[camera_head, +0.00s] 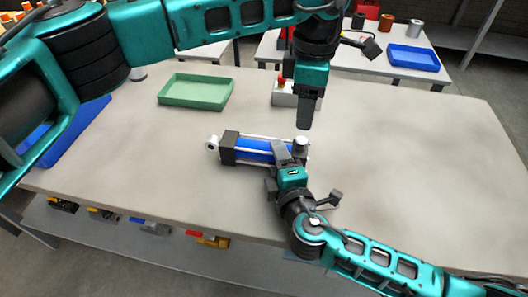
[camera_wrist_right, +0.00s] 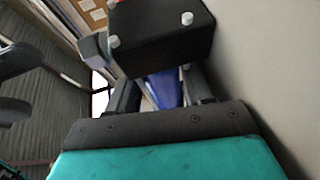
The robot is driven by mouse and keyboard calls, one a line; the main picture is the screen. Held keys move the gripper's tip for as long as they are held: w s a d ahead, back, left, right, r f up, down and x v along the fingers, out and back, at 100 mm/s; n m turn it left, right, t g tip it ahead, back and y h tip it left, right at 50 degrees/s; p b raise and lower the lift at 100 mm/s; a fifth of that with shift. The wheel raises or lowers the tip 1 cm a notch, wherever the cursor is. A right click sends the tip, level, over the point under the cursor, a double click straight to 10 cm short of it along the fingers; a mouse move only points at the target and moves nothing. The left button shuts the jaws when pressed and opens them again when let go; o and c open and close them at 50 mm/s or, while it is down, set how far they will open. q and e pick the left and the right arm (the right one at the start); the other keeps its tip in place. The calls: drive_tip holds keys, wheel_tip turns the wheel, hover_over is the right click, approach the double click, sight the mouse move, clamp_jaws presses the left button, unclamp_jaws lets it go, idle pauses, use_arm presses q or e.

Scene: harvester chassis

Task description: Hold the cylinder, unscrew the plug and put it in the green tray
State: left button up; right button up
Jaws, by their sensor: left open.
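The cylinder (camera_head: 254,150) lies on the table, with a blue barrel, silver rods, a dark block and a rod eye at its left end. My right gripper (camera_head: 281,152) is over its right part. In the right wrist view the blue barrel (camera_wrist_right: 163,90) lies between the two fingers, which seem closed on it, below a dark block (camera_wrist_right: 162,38). A small silver round piece (camera_head: 300,142), perhaps the plug, shows at the cylinder's right end. My left gripper (camera_head: 304,120) is open, pointing down just above that piece. The green tray (camera_head: 196,107) is at the back left and looks empty.
A white box with a red button (camera_head: 284,94) stands behind my left gripper. A blue tray (camera_head: 413,57) is on the back table. Another blue bin (camera_head: 72,128) is at the left edge, partly behind my left arm. The table's right side is clear.

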sight(301, 140)
clamp_jaws()
idle(0.4)
use_arm(q)
drive_tip(key=shift+f, duration=4)
clamp_jaws()
